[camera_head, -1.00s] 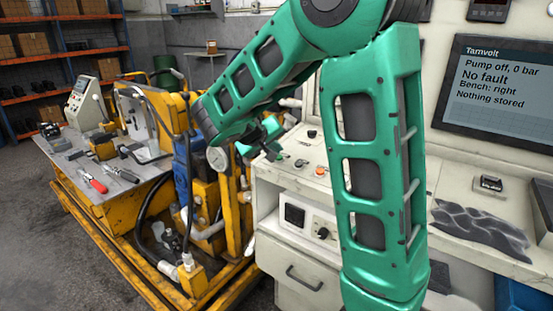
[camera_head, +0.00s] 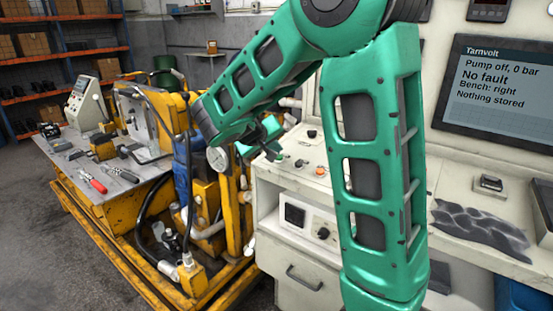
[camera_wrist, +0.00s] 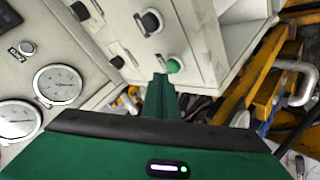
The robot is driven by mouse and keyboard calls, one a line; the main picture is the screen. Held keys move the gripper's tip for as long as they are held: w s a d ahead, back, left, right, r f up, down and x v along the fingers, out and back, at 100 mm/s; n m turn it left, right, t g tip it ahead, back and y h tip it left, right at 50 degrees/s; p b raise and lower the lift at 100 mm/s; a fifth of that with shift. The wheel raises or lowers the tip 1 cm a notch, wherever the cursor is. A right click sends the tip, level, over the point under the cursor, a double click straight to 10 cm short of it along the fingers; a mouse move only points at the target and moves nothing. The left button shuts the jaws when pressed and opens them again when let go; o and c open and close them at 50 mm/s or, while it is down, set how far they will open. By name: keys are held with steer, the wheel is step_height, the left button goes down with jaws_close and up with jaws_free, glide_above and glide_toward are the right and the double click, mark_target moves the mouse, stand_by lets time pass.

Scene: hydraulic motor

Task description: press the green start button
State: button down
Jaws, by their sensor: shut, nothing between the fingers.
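The green start button (camera_wrist: 174,65) shows in the wrist view, a small round cap on the pale control panel. My gripper (camera_wrist: 161,82) is shut and empty. Its fingertips point at the panel close to the button, just left of and below it in that view. Whether they touch it I cannot tell. In the head view my gripper (camera_head: 274,150) is over the left end of the console top, and I cannot make out the green button there.
Dark knobs (camera_wrist: 152,21) sit close to the button. An orange button (camera_head: 320,171) is on the console top. Round gauges (camera_wrist: 58,84) show in the wrist view. The screen (camera_head: 495,90) reads "Pump off, 0 bar", "No fault". The yellow test bench (camera_head: 120,235) stands left.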

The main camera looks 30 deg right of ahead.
steer(key=shift+f, duration=0.2)
stand_by(0.6)
steer(key=shift+d+f, duration=0.1)
steer(key=shift+f, duration=0.1)
steer(key=shift+f, duration=0.35)
stand_by(1.0)
steer(key=shift+r, duration=0.8)
steer(key=shift+s+a+r, duration=0.1)
steer(key=shift+a+r, duration=0.15)
steer(key=shift+r, duration=1)
steer(key=shift+s+a+r, duration=0.1)
steer(key=shift+a+r, duration=0.1)
steer(key=shift+r, duration=1)
